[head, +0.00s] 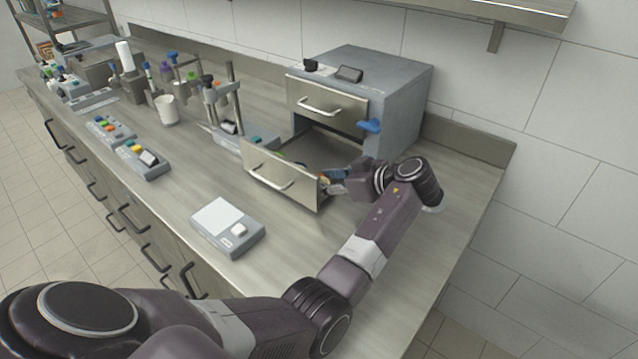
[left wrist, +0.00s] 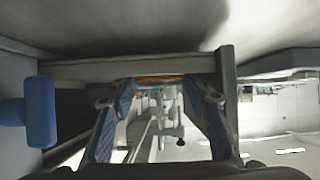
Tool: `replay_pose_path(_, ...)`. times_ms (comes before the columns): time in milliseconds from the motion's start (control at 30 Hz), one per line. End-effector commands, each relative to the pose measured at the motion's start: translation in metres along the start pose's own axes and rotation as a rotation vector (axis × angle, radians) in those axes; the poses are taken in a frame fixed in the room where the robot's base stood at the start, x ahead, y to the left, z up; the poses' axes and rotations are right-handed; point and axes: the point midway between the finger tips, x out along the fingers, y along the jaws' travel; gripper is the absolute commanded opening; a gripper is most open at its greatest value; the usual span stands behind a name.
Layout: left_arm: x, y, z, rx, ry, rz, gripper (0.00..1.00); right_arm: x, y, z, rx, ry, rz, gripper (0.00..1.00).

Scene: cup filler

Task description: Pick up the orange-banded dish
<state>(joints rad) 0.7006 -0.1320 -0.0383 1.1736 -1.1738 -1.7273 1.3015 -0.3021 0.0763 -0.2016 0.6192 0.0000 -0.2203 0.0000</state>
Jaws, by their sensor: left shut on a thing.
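My left gripper (head: 328,181) reaches to the right end of the open lower drawer (head: 280,180) of the grey cabinet. In the left wrist view my left gripper (left wrist: 160,84) has its two blue-padded fingers apart, with the orange-banded dish (left wrist: 160,79) between the tips. Only a thin orange-red strip of the dish shows there; the rest of it is hidden. The gripper is shut on it. In the head view the dish is mostly hidden by the gripper and drawer front. My right gripper is not in view.
The grey cabinet (head: 405,95) has a closed upper drawer (head: 325,103) and a blue knob (head: 370,126) on its side, close to my gripper. A scale (head: 228,225) stands in front. A white cup (head: 166,110), button boxes and stands fill the left. The right counter end is clear.

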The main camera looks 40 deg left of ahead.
Motion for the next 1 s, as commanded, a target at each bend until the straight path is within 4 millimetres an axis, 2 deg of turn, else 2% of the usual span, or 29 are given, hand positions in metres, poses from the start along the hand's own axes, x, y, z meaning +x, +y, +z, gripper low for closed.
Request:
replay_pose_path(267,-0.001,0.000,-0.002,0.000,0.000,0.000,0.25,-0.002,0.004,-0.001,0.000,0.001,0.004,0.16)
replay_pose_path(467,-0.010,0.000,-0.018,-0.001,0.000,0.001,0.25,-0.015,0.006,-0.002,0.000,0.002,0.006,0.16)
replay_pose_path(667,-0.026,0.000,-0.047,-0.002,0.000,0.001,0.25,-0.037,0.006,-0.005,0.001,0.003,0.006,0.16)
replay_pose_path(1000,-0.061,0.000,-0.112,-0.003,-0.001,0.001,0.25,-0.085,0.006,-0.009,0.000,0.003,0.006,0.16)
